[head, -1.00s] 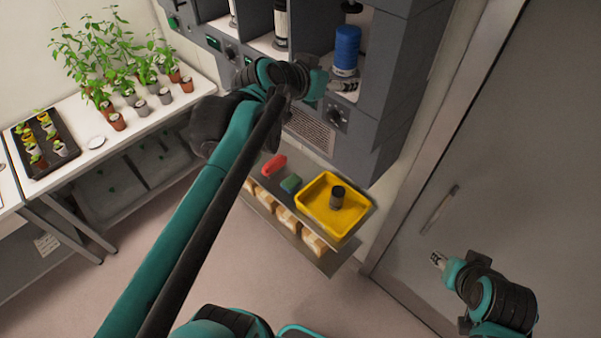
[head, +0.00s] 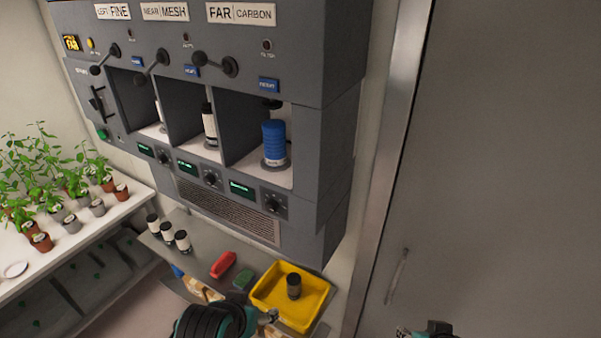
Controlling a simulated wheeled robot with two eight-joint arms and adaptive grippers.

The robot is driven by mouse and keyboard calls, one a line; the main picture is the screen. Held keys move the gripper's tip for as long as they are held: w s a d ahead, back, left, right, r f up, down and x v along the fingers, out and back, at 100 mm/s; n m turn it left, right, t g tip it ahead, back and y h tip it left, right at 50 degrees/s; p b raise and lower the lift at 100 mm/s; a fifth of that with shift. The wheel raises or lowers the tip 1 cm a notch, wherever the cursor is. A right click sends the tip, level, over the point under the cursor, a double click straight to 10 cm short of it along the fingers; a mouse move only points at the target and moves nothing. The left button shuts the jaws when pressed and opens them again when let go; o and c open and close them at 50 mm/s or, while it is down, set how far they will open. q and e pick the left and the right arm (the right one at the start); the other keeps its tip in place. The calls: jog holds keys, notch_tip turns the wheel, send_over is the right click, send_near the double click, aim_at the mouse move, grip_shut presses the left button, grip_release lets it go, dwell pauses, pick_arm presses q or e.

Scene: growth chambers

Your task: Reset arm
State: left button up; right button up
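My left arm's black and teal wrist (head: 215,320) is at the bottom edge, in front of the shelf and left of the yellow tray. Its gripper (head: 268,317) shows only as a small part near the tray's front, and its fingers are too unclear to judge. My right gripper (head: 404,332) barely enters at the bottom right, before the grey door, mostly cut off. A blue ribbed cylinder (head: 274,140) stands upright in the right bay of the grey machine (head: 230,225), under the FAR CARBON label. Neither gripper is near it.
Black-and-white canisters stand in the left (head: 159,112) and middle (head: 209,125) bays. The shelf below holds three canisters (head: 167,231), a red item (head: 223,264), a green item (head: 243,280) and a yellow tray (head: 262,298) with a dark jar (head: 294,286). Potted plants stand left.

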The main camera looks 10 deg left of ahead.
notch_tip(320, 180, down, 32)
jog(key=b, duration=3)
jog(key=shift+r, duration=0.15)
